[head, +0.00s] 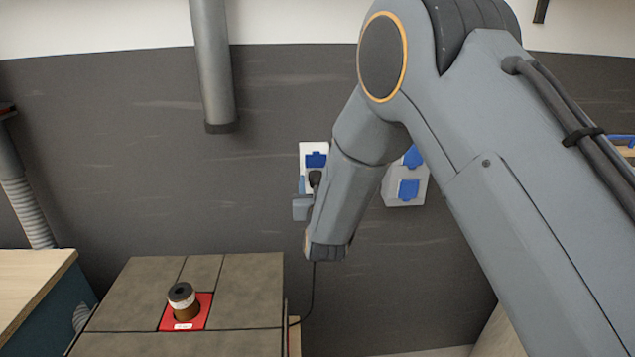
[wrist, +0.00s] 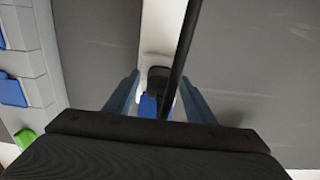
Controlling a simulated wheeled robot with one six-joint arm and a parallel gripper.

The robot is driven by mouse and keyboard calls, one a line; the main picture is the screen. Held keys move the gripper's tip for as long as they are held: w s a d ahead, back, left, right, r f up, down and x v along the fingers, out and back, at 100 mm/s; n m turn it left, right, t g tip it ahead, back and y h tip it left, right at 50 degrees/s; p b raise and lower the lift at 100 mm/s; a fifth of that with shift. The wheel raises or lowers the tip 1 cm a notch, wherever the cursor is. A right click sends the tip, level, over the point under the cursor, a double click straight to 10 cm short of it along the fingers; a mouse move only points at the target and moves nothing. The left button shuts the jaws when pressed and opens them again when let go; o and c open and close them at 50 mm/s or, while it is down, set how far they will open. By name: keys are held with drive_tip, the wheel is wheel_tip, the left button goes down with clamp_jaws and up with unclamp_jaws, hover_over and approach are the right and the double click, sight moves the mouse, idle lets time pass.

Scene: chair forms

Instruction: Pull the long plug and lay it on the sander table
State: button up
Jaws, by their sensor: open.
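A black plug (head: 315,179) sits in a white wall socket (head: 304,153) below a blue flap; my arm partly hides it. In the wrist view the plug (wrist: 158,74) shows end-on between the fingers, with its dark cord crossing in front. My gripper (wrist: 160,92) is open, one blue finger on each side of the plug and apart from it. In the head view my gripper (head: 303,197) is by the socket, mostly hidden by my wrist. The sander table (head: 240,285) is at the lower left, with a grey-brown top, red insert and upright spindle (head: 183,298).
A second socket box (head: 405,187) with blue flaps is on the wall to the right, behind my arm. The cord (head: 313,290) hangs down beside the sander table. A wooden bench (head: 30,285) stands at far left. A grey pipe (head: 212,65) hangs above the table.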

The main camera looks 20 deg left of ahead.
drive_tip(key=shift+c, duration=0.4)
clamp_jaws()
drive_tip(key=shift+s, duration=0.1)
drive_tip(key=shift+p+v, duration=0.7)
drive_tip(key=shift+v, duration=2.15)
drive_tip(key=shift+p+v, duration=0.55)
drive_tip(key=shift+v, duration=2.05)
